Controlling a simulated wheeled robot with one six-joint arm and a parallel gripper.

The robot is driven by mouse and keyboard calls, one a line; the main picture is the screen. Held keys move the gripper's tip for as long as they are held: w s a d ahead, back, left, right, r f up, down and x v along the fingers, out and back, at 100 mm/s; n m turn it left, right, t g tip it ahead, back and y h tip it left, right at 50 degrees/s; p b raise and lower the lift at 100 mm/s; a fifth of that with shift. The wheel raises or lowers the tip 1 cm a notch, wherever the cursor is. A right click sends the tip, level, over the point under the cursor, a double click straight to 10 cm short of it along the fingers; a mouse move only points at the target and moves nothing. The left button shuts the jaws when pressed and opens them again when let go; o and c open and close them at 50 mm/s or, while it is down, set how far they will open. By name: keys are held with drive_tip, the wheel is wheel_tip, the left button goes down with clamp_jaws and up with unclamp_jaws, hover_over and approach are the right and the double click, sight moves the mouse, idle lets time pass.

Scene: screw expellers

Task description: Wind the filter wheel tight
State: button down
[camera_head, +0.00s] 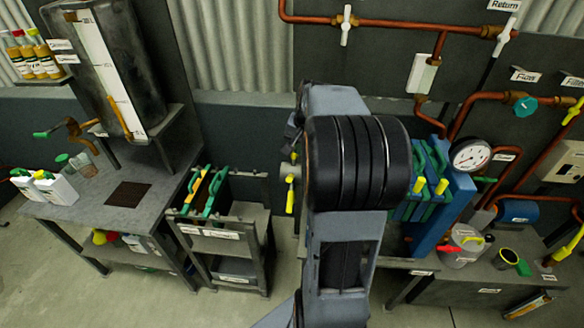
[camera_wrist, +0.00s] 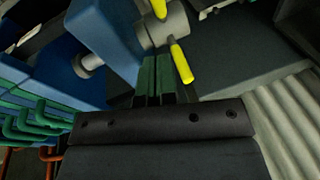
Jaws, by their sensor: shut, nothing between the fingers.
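The filter wheel shows in the wrist view as a pale grey hub (camera_wrist: 163,27) with yellow handles (camera_wrist: 181,62) sticking out. In the head view its hub and a yellow handle (camera_head: 290,196) show just left of my arm. My gripper (camera_wrist: 156,64) is shut and empty. Its fingertips lie just below the hub, left of the lower yellow handle; I cannot tell whether they touch. The blue filter press frame (camera_wrist: 112,35) stands left of the wheel in the wrist view. In the head view my arm hides the gripper and part of the press.
Green filter plates (camera_wrist: 40,118) lie at the left in the wrist view. In the head view, a pressure gauge (camera_head: 471,155) and copper pipes (camera_head: 385,22) are to the right. A small rack (camera_head: 220,225) and a grey bench (camera_head: 90,205) stand left. Floor shows between them.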

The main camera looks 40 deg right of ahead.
hover_over(291, 177)
drive_tip(key=d, duration=0.3)
drive_tip(key=s+x, duration=0.1)
drive_tip(key=x, duration=0.4)
drive_tip(key=shift+s+a+f+p, duration=0.15)
drive_tip(key=shift+a+f+p, duration=0.5)
drive_tip(key=shift+a+f, duration=0.4)
drive_tip(key=shift+s+a+f, duration=0.1)
drive_tip(key=shift+a+f, duration=0.15)
drive_tip(key=shift+f, duration=0.2)
drive_tip(key=shift+f, duration=0.1)
